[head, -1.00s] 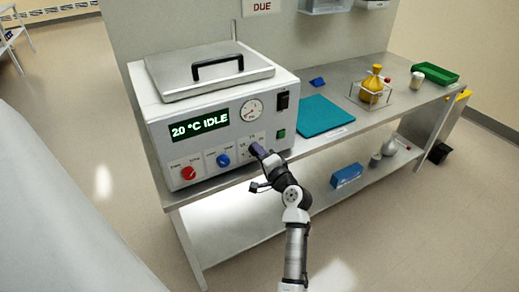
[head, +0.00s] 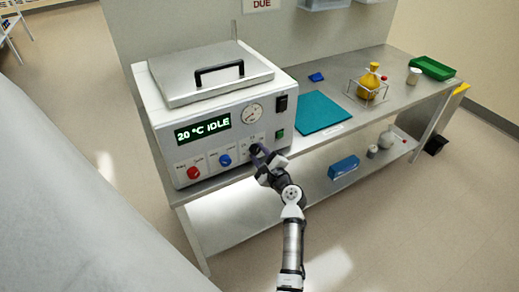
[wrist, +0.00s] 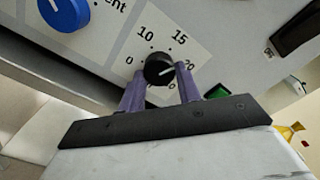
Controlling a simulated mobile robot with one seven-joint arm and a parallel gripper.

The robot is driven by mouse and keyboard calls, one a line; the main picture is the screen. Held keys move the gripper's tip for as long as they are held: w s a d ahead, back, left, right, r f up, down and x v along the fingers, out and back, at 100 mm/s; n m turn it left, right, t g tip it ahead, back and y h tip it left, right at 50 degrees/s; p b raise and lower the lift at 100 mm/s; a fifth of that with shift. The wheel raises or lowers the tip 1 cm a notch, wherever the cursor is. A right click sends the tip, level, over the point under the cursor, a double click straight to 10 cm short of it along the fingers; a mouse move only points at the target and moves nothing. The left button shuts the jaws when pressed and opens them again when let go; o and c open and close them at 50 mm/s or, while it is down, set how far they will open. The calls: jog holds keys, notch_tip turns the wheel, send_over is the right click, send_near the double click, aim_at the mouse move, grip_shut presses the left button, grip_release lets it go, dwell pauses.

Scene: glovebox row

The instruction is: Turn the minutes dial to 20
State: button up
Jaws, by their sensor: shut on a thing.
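The minutes dial (wrist: 158,67) is a small black knob on the white front panel of a machine (head: 232,150). In the wrist view it sits between my gripper's two purple fingers, with 0, 10, 15 and 20 printed around it. A light pointer line on the knob seems to run toward the 20 side, but it is small and partly hard to read. My gripper (wrist: 160,78) is shut on the dial. In the head view my gripper (head: 258,152) is at the lower right of the panel and hides most of the dial.
A blue knob (head: 224,160) and red knob (head: 193,172) sit left on the panel. A green display (head: 203,128) reads 20 °C IDLE. A gauge (head: 251,113) and black switch (head: 282,103) are above right. A teal mat (head: 320,113) lies on the bench.

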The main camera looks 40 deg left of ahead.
jog(key=m+p, duration=0.1)
jog(key=m, duration=0.2)
jog(key=shift+m, duration=0.3)
jog(key=shift+s+m+p, duration=0.1)
jog(key=shift+m+p, duration=0.25)
jog(key=shift+m, duration=1.15)
jog(key=o, duration=1)
jog(key=shift+c, duration=0.2)
jog(key=b+v, duration=0.3)
jog(key=v, duration=1)
jog(key=shift+d, duration=0.35)
